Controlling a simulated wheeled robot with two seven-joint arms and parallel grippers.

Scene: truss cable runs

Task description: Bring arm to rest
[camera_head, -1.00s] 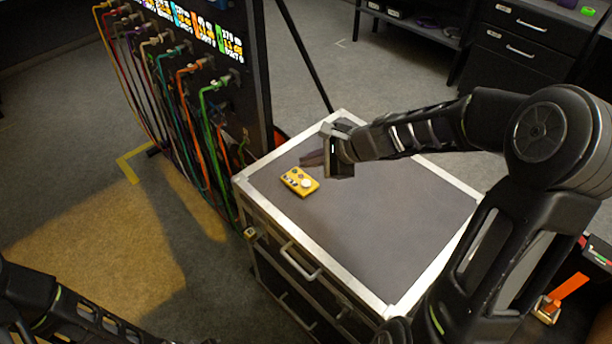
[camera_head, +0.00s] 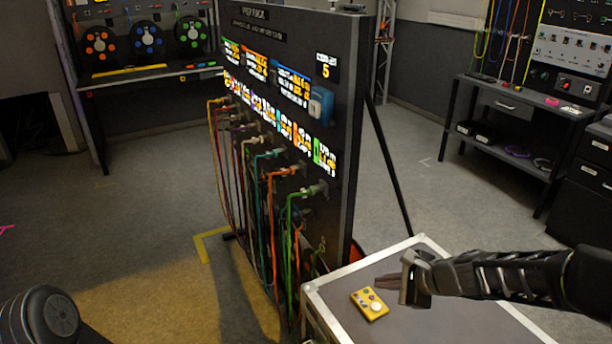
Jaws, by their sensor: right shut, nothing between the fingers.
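My right gripper (camera_head: 392,283) is shut and empty. It is over the flight case (camera_head: 335,292) at the lower right, just right of a yellow device (camera_head: 369,304) with buttons and a round white knob. The gripper and the device appear apart. My right arm comes in from the right edge. Part of my left arm (camera_head: 40,318) shows at the lower left corner; its gripper is out of view.
A black patch panel (camera_head: 335,160) with plugged coloured cables (camera_head: 275,225) stands left of the case. A slanted black strut (camera_head: 390,165) is behind it. A bench with cable reels (camera_head: 146,38) is at the back left. Grey floor (camera_head: 150,200) is open at left.

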